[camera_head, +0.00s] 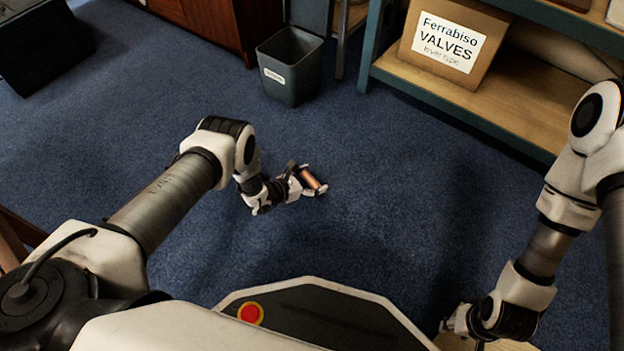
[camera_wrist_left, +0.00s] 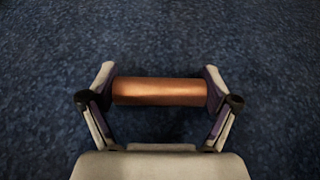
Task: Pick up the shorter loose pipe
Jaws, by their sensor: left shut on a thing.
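A short copper pipe (camera_head: 311,180) is held between the fingertips of my left gripper (camera_head: 307,180), over the blue carpet. In the left wrist view the copper pipe (camera_wrist_left: 160,92) lies crosswise, with a fingertip of my left gripper (camera_wrist_left: 160,90) pressed at each end. I cannot tell how high above the carpet it is. My right gripper (camera_head: 455,322) is at the lower right of the head view, near a light wooden surface (camera_head: 480,345). Its fingers are small and partly hidden there. No second loose pipe shows.
A grey bin (camera_head: 290,80) stands on the carpet beyond my left gripper. A shelf (camera_head: 500,95) with a cardboard valve box (camera_head: 450,40) is at the upper right. A dark box (camera_head: 40,50) is at the upper left. The carpet around the left gripper is clear.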

